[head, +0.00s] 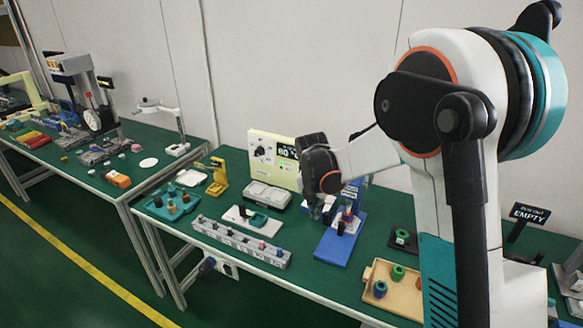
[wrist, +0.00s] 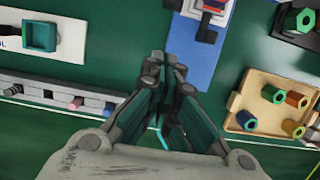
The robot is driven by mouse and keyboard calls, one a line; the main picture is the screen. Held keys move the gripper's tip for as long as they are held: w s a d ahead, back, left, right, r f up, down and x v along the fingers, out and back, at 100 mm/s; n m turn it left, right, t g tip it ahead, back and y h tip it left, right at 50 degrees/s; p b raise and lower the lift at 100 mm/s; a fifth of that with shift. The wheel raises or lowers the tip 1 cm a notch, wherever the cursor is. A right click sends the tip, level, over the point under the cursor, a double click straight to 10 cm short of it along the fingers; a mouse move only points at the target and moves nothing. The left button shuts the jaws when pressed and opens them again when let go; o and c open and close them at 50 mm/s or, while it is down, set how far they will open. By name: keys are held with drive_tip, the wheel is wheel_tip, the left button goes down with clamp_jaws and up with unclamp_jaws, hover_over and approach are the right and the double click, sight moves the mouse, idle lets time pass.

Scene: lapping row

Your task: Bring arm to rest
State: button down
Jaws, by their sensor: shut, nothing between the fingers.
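My arm reaches out over the green-topped workbench (head: 275,277) from the right in the head view. My gripper (head: 325,217) hangs above the bench near the blue stand, partly hidden by the wrist housing. In the wrist view my gripper (wrist: 167,62) has its fingers shut with nothing between them. The fingers point toward the lower end of the blue stand (wrist: 190,50) and look apart from it.
A grey slotted rail (head: 240,243) lies along the bench's front. A cream meter box (head: 266,158) stands behind. Bare green bench shows between them.

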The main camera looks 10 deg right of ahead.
drive_tip(key=s+r+m+t, duration=0.2)
drive_tip(key=s+r+m, duration=1.1)
drive_tip(key=s+r, duration=0.15)
drive_tip(key=s+m+t+y, duration=0.1)
drive_tip(key=s+m+t, duration=0.2)
drive_tip(key=s+m, duration=1.2)
drive_tip(key=shift+s+d+m+y, duration=0.3)
drive_tip(key=shift+s+m, duration=0.1)
drive_tip(key=shift+s, duration=0.7)
